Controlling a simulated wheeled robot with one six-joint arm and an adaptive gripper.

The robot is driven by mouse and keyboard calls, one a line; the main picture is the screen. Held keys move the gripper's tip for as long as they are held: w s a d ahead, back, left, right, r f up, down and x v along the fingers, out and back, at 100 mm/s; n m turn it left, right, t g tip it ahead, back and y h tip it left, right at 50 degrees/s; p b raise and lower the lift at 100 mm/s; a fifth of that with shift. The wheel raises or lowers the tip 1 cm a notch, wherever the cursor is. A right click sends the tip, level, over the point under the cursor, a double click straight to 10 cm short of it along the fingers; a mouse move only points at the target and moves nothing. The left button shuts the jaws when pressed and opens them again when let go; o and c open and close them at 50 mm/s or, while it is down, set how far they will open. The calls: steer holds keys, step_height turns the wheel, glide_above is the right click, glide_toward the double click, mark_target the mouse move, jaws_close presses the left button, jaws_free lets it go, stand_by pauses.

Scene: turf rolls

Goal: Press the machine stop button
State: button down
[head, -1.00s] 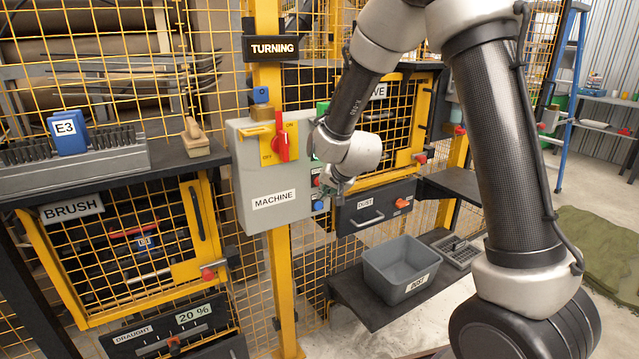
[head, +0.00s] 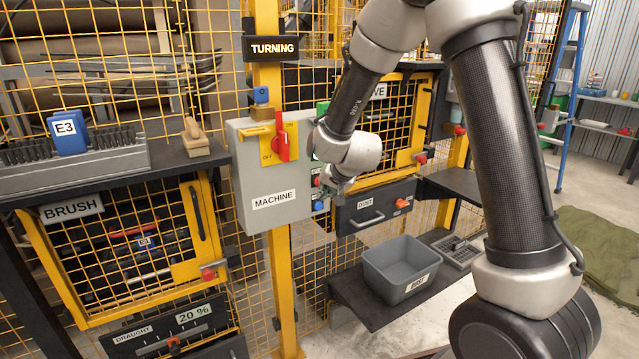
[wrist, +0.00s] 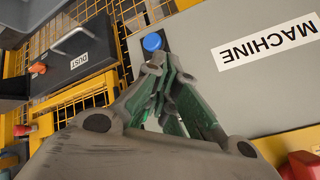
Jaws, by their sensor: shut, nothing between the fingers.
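The grey machine box (head: 250,207), labelled MACHINE, is fixed to a yellow post. On its right part a small red button (head: 317,182) shows in the head view, with a blue button (head: 319,205) below it. My gripper (head: 338,187) is just right of these buttons, partly hidden by my wrist. In the wrist view the fingers of my gripper (wrist: 158,72) are shut and empty, close to the box face. Their tips lie beside the blue button (wrist: 152,42). The red button is not visible there, so I cannot tell whether a finger touches it.
A red rotary switch (head: 282,141) on a yellow plate sticks out of the box, left of my gripper. A DUST drawer (head: 372,208) with an orange knob is at the right. A grey bin (head: 397,270) stands on the black shelf below. Yellow mesh fencing surrounds the box.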

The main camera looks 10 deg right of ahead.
steer(key=shift+w, duration=0.1)
steer(key=shift+w+a, duration=0.1)
steer(key=shift+w, duration=0.2)
steer(key=shift+w+a, duration=0.15)
steer(key=shift+w, duration=0.3)
stand_by(0.6)
steer(key=shift+s, duration=0.15)
steer(key=shift+s+d, duration=0.25)
steer(key=shift+s, duration=0.45)
steer(key=s, duration=0.1)
steer(key=s+d, duration=0.1)
steer(key=s, duration=0.2)
steer(key=shift+s+d, duration=0.3)
steer(key=shift+s, duration=0.05)
stand_by(0.5)
